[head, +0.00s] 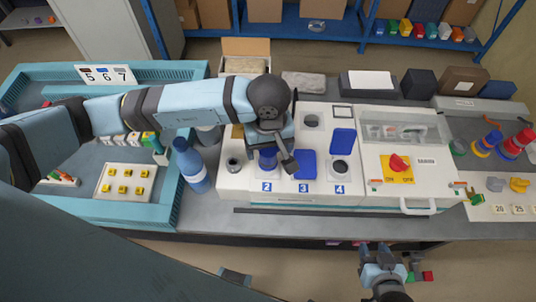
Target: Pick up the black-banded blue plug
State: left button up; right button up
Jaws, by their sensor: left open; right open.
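The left arm reaches in over the white socket box (430,160). My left gripper (276,157) is open above the socket marked 2. A blue piece (267,161) shows just beneath it, partly covered by the gripper. I cannot tell whether this is the plug or a lid, and I see no black band on it. The blue lid at 3 (305,165) lies flat. The blue lid at 4 (342,142) stands raised beside a dark round hole. My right gripper (375,251) is open and empty in front of the bench's front edge.
A blue bottle (191,167) stands left of the box. A panel with a red knob (398,163) and a white handle (418,209) are on the right. Stacked colored rings (515,147) stand farther right. A teal-rimmed tray (165,212) fills the left.

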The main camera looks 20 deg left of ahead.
pick_arm(q)
jog(key=f, duration=0.1)
jog(key=f+p, duration=0.1)
jog(key=f, duration=0.2)
jog(key=shift+s+f+p, duration=0.2)
jog(key=shift+s+p, duration=0.05)
jog(key=shift+p, duration=0.1)
jog(key=shift+f, duration=0.3)
jog(key=c, duration=1.1)
jog(key=shift+o, duration=0.2)
jog(key=shift+r, duration=0.1)
notch_tip(320, 180, up, 20)
jog(key=b, duration=0.4)
jog(key=shift+b, duration=0.35)
